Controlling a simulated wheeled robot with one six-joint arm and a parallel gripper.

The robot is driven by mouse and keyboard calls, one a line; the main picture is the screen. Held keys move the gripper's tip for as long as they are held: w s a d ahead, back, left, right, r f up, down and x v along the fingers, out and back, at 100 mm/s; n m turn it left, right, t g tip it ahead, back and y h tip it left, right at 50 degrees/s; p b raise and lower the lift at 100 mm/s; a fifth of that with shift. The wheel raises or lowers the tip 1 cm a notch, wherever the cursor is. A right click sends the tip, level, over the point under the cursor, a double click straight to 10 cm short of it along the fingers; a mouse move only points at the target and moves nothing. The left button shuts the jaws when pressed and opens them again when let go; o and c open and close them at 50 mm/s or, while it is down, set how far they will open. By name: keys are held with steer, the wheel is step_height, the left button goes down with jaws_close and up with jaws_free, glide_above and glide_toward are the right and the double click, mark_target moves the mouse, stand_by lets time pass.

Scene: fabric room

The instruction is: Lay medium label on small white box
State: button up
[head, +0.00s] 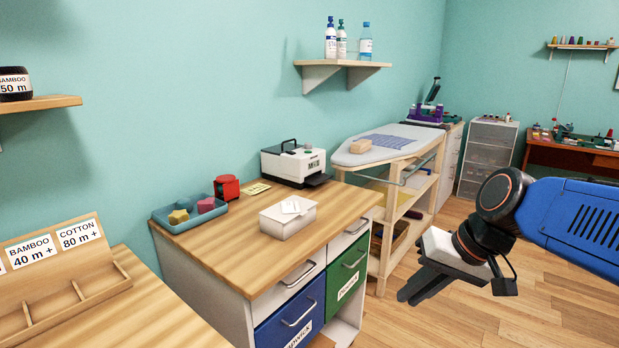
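A small white box (283,224) stands on the wooden top of the cabinet, near its front right part. A small white flat piece (291,205) lies on the box's lid. It looks like a label, but its size and print cannot be read. A small yellow piece with dark marks (257,189) lies on the cabinet top behind the box, next to a red device. My gripper (412,296) is at the right, over the floor, well away from the box. Its dark fingers point down to the left and nothing shows between them. Their gap is unclear from this angle.
A black and white printer (293,164) stands behind the box. A blue tray (187,216) with colored blocks and the red device (227,187) are to its left. An ironing board (385,146) is beyond. Floor between my arm and the cabinet is clear.

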steer(key=s+d+f+n+t+h, duration=0.1)
steer(key=s+d+f+h, duration=0.3)
steer(key=s+d+f, duration=0.3)
steer(key=shift+s+d+h, duration=0.3)
steer(key=shift+s+d, duration=0.75)
steer(key=shift+s, duration=0.2)
